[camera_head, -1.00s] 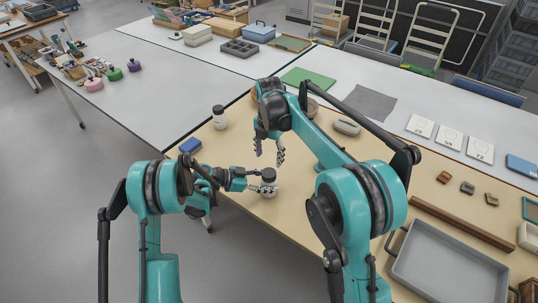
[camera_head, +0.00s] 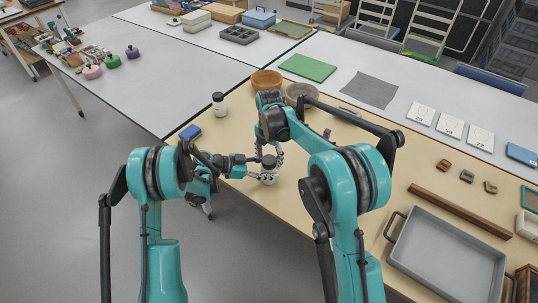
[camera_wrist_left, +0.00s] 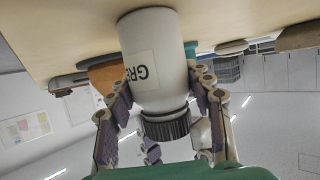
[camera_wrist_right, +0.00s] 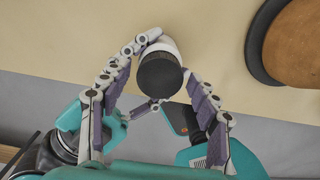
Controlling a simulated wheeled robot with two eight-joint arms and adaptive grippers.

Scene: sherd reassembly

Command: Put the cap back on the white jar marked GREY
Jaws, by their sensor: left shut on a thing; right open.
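The white jar (camera_head: 268,176) stands upright on the near edge of the tan table. In the left wrist view the jar (camera_wrist_left: 155,60) appears upside down, with a label whose visible letters read GRE. A black ribbed cap (camera_wrist_left: 166,127) sits on its mouth; I cannot tell whether it is fastened. The cap also shows from above in the right wrist view (camera_wrist_right: 160,75). My left gripper (camera_head: 258,174) is shut on the jar from the side. My right gripper (camera_head: 269,152) is open above, its fingers on either side of the cap.
Another white jar with a black cap (camera_head: 218,104) and a blue block (camera_head: 190,132) are to the left. An orange-brown bowl (camera_head: 266,80) and a grey-brown bowl (camera_head: 301,94) stand behind my right gripper. A grey tray (camera_head: 447,262) lies at the right.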

